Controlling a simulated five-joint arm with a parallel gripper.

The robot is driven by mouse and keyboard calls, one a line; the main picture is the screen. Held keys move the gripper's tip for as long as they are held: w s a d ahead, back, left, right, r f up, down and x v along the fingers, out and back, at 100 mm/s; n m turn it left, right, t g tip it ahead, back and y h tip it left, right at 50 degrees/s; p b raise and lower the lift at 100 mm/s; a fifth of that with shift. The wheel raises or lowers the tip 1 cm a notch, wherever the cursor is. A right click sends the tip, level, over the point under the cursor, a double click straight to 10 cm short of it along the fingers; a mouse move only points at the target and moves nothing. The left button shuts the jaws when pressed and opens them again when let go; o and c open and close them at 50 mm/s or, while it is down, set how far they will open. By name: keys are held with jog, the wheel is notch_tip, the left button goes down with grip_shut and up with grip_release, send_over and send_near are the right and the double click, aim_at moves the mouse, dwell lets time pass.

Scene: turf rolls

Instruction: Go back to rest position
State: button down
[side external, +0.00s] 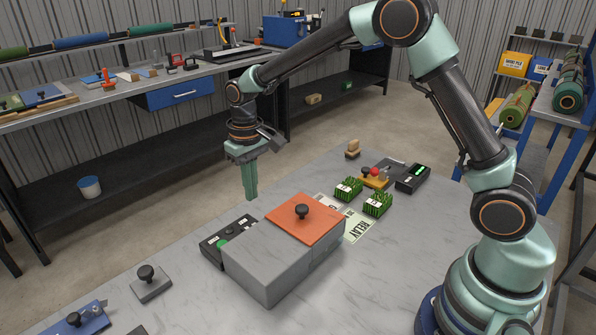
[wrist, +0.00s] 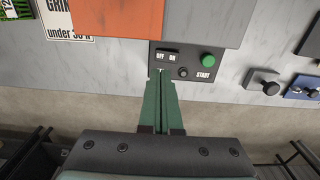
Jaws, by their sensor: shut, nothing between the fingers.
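My gripper (side external: 250,192) is shut and empty. It points down at the far edge of the grey table (side external: 190,272), above and beside the control panel (side external: 214,246) with its green START button. In the wrist view the closed green fingers (wrist: 161,88) reach toward the panel's OFF/ON switch (wrist: 167,56); I cannot tell how high they are above it. The grey box (side external: 268,268) with an orange lid (side external: 304,221) and black knob stands in front of the panel.
Two green turf pieces (side external: 348,189) (side external: 378,204) lie behind the box near printed labels (side external: 357,226). A yellow base with a red button (side external: 374,177) and a black device (side external: 411,178) stand farther right. A knobbed grey plate (side external: 151,284) and blue fixture (side external: 80,321) sit at the left. A bench (side external: 107,95) stands behind.

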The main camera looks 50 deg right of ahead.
jog(key=s+d+r+t, duration=0.2)
jog(key=s+r, duration=0.4)
jog(key=s, duration=0.3)
jog(key=s+d+r+t, duration=0.3)
jog(key=s+d+r, duration=0.2)
jog(key=s+r, duration=0.2)
jog(key=shift+s+r+t, duration=0.3)
jog(key=shift+s, duration=0.95)
jog(key=shift+d, duration=0.1)
